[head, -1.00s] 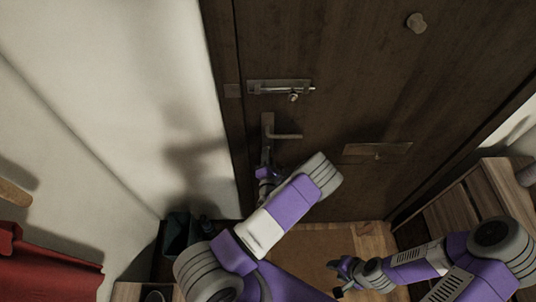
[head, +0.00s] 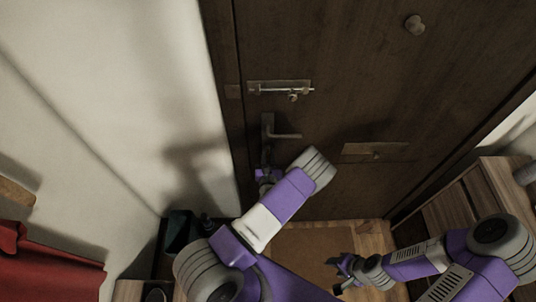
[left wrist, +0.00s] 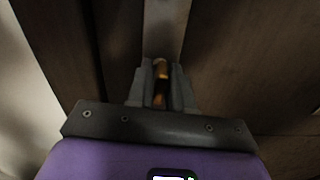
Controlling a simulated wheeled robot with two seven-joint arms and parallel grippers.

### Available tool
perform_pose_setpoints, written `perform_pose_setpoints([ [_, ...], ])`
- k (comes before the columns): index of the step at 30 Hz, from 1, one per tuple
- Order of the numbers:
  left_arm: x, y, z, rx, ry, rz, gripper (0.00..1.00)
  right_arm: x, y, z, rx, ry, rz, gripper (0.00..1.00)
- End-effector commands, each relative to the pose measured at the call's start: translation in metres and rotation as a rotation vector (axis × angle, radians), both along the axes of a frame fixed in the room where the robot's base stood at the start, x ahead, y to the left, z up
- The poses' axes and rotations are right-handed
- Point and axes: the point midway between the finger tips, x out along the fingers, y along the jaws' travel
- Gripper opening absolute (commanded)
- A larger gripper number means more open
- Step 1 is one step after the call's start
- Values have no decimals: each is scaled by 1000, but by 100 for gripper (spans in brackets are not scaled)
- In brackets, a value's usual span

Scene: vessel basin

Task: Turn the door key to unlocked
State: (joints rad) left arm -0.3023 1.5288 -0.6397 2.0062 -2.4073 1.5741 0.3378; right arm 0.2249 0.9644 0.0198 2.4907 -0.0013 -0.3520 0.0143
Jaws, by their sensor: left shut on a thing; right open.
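The door key (left wrist: 161,69) shows orange-brown between the fingertips of my left gripper (left wrist: 160,85) in the left wrist view. The gripper is shut on it, in front of a metal plate (left wrist: 163,25) on the dark door. In the head view my left gripper (head: 265,168) is at the lock plate below the lever handle (head: 285,136); the key is hidden there. Which way the key is turned is hard to tell. My right gripper (head: 340,275) is open and empty, low at the right, well away from the door lock.
The dark wooden door (head: 370,90) carries a bolt (head: 280,87) above the handle, a mail slot plate (head: 375,150) and a knob (head: 414,25). A wooden cabinet (head: 465,200) stands right. A dark bin (head: 180,230) and red cloth (head: 45,260) are left.

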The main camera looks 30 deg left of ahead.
Motion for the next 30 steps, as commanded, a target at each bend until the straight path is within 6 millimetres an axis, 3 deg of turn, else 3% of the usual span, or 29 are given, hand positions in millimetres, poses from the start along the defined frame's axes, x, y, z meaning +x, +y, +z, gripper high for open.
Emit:
perform_pose_setpoints([
  [22,0,0,0,-78,-47,-1,0,0,0,1,0,0,0,46],
  [23,0,0,0,-78,-47,-1,22,0,0,1,0,0,0,46],
  [25,0,0,0,-77,-46,-1,33,0,0,1,0,0,0,46],
  [30,0,0,0,-77,-46,0,36,0,0,1,0,0,0,46],
])
